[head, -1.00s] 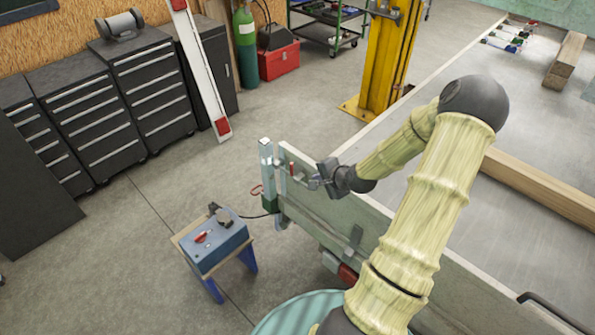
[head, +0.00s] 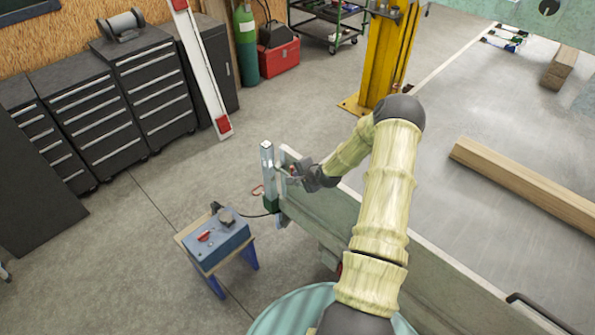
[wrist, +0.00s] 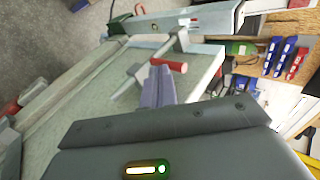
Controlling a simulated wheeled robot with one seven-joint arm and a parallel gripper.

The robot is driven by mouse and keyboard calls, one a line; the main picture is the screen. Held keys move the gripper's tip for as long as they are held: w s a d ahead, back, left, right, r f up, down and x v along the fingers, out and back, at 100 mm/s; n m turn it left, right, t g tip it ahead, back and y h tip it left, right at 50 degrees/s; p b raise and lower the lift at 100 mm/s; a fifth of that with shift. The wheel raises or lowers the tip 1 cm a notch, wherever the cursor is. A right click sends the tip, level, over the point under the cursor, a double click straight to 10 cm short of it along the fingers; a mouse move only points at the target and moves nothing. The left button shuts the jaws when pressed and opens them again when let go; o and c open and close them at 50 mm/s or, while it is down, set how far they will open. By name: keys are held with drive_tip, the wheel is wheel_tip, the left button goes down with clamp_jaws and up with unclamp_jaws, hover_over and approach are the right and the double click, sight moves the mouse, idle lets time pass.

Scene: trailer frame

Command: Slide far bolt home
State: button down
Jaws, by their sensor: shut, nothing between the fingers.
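The far bolt's red handle (wrist: 170,65) shows in the wrist view near the far end of the pale tailgate panel (wrist: 100,90). My gripper (wrist: 158,75) is shut and empty, its fingertips close beside the red handle; I cannot tell whether they touch it. In the head view my gripper (head: 291,170) is at the tailgate's top far corner, just right of the upright metal post (head: 268,178), and largely hides the bolt there. The tailgate (head: 335,212) stands upright along the trailer's edge.
A blue box with a red switch (head: 218,240) sits on a small stool left of the post, with a dark cable to the corner. The trailer bed (head: 430,185) carries a long timber (head: 525,185).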

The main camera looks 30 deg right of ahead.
drive_tip(key=shift+w, duration=0.1)
drive_tip(key=w+b, duration=0.1)
drive_tip(key=w, duration=0.1)
drive_tip(key=w+a+b, duration=0.1)
drive_tip(key=w, duration=0.1)
drive_tip(key=shift+a+r, duration=0.1)
drive_tip(key=shift+a, duration=0.1)
idle(0.3)
